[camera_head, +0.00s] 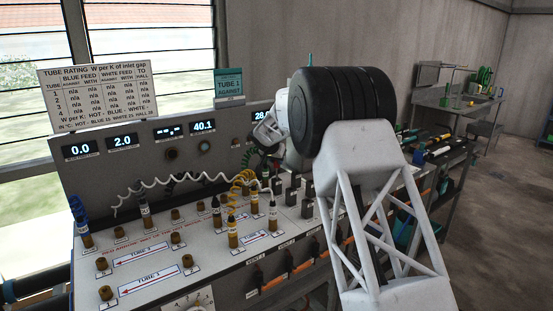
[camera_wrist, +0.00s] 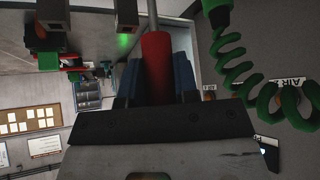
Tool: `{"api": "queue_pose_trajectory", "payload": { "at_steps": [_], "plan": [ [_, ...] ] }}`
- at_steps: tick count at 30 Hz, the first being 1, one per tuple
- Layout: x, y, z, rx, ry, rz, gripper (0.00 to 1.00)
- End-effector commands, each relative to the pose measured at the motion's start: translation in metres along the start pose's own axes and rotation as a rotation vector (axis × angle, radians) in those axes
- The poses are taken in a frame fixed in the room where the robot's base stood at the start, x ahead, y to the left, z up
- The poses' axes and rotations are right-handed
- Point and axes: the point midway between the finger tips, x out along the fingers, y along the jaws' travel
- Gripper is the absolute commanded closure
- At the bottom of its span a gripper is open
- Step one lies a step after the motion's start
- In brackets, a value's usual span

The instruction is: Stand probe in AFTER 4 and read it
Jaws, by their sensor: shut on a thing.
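My gripper (camera_head: 268,138) is above the back part of the white bench panel (camera_head: 128,248), partly hidden by my own black arm joint. In the wrist view its blue finger pads are shut on a red handle (camera_wrist: 157,65) with a thin grey rod running from it, probably the probe. The probe's tip is not clear in either view. Brass-coloured sockets (camera_head: 177,238) stand in the panel, several with dark-topped plugs in them. I cannot read which one is AFTER 4.
White (camera_head: 150,182) and yellow (camera_head: 240,181) coiled leads cross the panel. A green coiled cord (camera_wrist: 232,67) hangs beside my gripper.

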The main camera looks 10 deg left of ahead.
Motion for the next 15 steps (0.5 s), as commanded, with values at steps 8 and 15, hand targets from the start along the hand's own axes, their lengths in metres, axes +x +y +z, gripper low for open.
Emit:
{"api": "queue_pose_trajectory", "payload": {
  "at_steps": [8,15],
  "plan": [
    [0.0053,0.0000,0.0041,0.000,0.000,0.000,1.00],
    [0.0102,0.0001,0.0080,0.000,-0.001,0.001,1.00]
  ]
}}
